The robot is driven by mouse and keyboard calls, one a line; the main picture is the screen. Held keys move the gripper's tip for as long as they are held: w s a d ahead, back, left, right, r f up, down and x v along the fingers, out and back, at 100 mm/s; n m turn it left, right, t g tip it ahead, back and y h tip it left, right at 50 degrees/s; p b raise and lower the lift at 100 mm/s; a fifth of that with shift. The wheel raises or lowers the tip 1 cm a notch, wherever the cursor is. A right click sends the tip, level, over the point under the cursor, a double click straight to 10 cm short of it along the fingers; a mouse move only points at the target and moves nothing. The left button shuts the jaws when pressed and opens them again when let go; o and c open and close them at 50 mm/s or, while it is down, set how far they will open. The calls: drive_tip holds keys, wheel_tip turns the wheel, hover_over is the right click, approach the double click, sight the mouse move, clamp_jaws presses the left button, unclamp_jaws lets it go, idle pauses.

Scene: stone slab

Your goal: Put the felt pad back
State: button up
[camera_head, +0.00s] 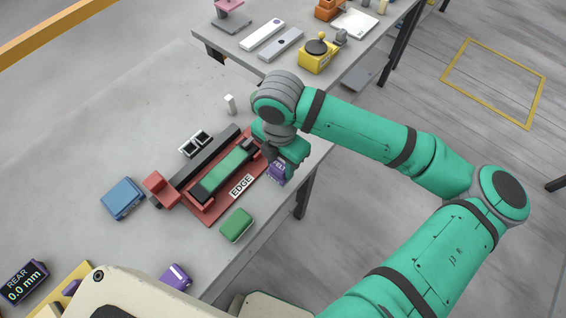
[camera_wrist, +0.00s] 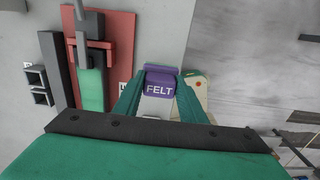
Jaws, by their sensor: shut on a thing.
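The felt pad (camera_head: 278,172) is a small purple block lettered FELT. My gripper (camera_head: 283,162) is shut on it at the right edge of the stone slab, beside the red fixture. In the wrist view the pad (camera_wrist: 160,88) sits between the two green fingers, its lettering facing the camera. Whether the pad touches the slab cannot be told. Another purple block (camera_head: 176,276) with a pale label lies near the front edge of the slab. A yellow stand (camera_head: 79,276), partly hidden, is at the lower left with a purple piece on it.
The red fixture (camera_head: 211,211) marked EDGE holds a green bar (camera_head: 222,175). A green block (camera_head: 236,225), a blue block (camera_head: 122,198), black frames (camera_head: 195,143) and a white post (camera_head: 230,104) stand around it. A display (camera_head: 24,283) reads REAR 0.0 mm.

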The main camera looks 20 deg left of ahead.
sight(282, 170)
drive_tip(key=f, duration=0.1)
drive_tip(key=w+f, duration=0.1)
drive_tip(key=f, duration=0.1)
drive_tip(key=shift+w+d+f, duration=0.15)
drive_tip(key=shift+f, duration=0.25)
drive_tip(key=shift+s+a, duration=0.2)
drive_tip(key=shift+s, duration=0.2)
drive_tip(key=shift+f, duration=0.1)
drive_tip(key=o, duration=1)
drive_tip(key=shift+f, duration=0.1)
drive_tip(key=shift+c, duration=0.2)
drive_tip(key=shift+w, duration=0.1)
wheel_tip(282, 170, up, 12)
drive_tip(key=shift+r, duration=0.15)
drive_tip(key=shift+d, duration=0.1)
